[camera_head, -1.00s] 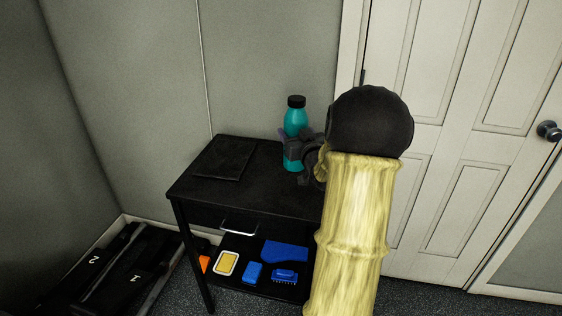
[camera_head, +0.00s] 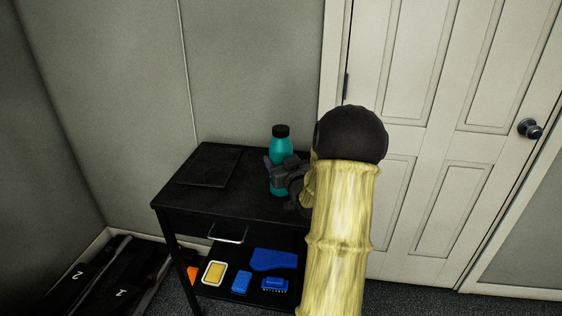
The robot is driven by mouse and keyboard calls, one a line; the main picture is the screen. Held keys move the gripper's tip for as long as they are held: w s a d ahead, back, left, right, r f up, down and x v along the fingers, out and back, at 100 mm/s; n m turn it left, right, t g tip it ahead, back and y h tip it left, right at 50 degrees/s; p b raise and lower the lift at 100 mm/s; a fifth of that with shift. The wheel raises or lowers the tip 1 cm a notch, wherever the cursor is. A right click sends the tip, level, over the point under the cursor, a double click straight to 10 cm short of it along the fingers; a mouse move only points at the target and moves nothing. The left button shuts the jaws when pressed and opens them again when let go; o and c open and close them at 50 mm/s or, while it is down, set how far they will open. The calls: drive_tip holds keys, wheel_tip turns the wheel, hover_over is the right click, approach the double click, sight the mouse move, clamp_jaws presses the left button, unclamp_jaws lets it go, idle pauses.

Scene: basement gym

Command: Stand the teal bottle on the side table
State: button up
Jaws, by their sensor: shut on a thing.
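The teal bottle (camera_head: 280,149) with a black cap is upright over the right part of the black side table (camera_head: 225,205). My gripper (camera_head: 279,175) is shut around the bottle's lower middle, coming from the right. The bottle's base shows just below the jaws, at or just above the tabletop; I cannot tell if it touches. My yellow arm hides the table's right end.
A flat dark item (camera_head: 209,166) lies on the tabletop's left part. The lower shelf holds a blue cloth (camera_head: 274,260), a yellow sponge (camera_head: 214,272) and blue brushes (camera_head: 274,285). Dark numbered boxes (camera_head: 100,285) stand at left. A white door (camera_head: 430,130) is behind at right.

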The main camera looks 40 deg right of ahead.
drive_tip(key=o, duration=1)
drive_tip(key=shift+r, duration=0.15)
drive_tip(key=v, duration=1.2)
drive_tip(key=shift+a, duration=0.1)
